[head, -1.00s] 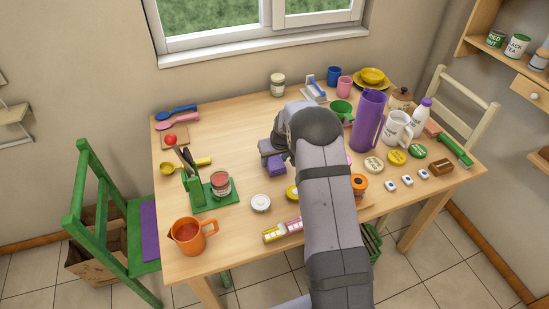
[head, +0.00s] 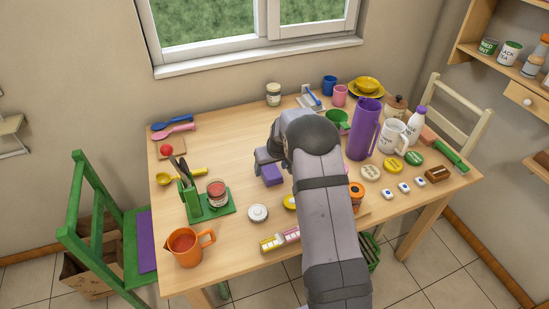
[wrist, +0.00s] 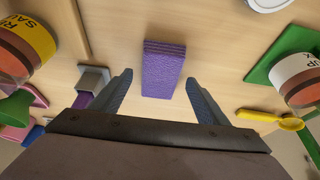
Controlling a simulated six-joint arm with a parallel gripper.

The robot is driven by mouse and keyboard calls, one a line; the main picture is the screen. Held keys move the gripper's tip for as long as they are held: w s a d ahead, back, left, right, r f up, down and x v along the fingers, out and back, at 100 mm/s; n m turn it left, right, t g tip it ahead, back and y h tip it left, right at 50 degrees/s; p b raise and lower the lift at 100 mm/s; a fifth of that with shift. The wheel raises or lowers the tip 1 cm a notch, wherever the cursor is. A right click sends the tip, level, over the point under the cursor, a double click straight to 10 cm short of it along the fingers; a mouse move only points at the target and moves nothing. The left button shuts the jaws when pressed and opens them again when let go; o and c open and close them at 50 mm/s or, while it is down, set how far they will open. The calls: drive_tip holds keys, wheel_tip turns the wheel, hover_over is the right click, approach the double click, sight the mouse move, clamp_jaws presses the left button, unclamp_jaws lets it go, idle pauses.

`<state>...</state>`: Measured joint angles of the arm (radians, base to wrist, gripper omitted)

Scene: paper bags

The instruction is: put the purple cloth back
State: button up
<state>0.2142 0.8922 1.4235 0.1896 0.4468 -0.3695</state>
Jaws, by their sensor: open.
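The purple cloth (head: 272,174) is a folded, ribbed block lying on the table in the middle. In the wrist view the purple cloth (wrist: 163,68) lies straight ahead between the two finger lines. My gripper (wrist: 159,78) is open and empty, with one blue-grey finger on each side of the cloth and a gap on both sides. I cannot tell its exact height above the table. In the head view my forearm hides much of the gripper and the table behind it.
A green chair (head: 80,195) at the left has a flat purple piece (head: 147,240) on its seat. A green holder with utensils (head: 205,205) and a red-lidded jar (head: 217,192) stand left of the cloth. An orange jug (head: 185,246) is nearer. A white lid (head: 258,212) lies in front of the cloth.

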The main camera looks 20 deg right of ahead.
drive_tip(key=b+v, duration=0.1)
drive_tip(key=v, duration=1)
drive_tip(key=shift+r, duration=0.1)
drive_tip(key=s+a+f+g, duration=0.1)
drive_tip(key=s+a, duration=0.4)
drive_tip(key=s, duration=1.1)
drive_tip(key=s+a+f+g, duration=0.1)
drive_tip(key=s+a+g, duration=0.2)
drive_tip(key=s, duration=1.3)
drive_tip(key=a, duration=0.2)
drive_tip(key=shift+s+a+f+g, duration=0.15)
drive_tip(key=shift+a+f+g, duration=0.05)
drive_tip(key=shift+a+g, duration=0.1)
wheel_tip(320, 180, up, 5)
drive_tip(key=p, duration=0.4)
drive_tip(key=shift+r+p, duration=0.1)
drive_tip(key=shift+p, duration=0.25)
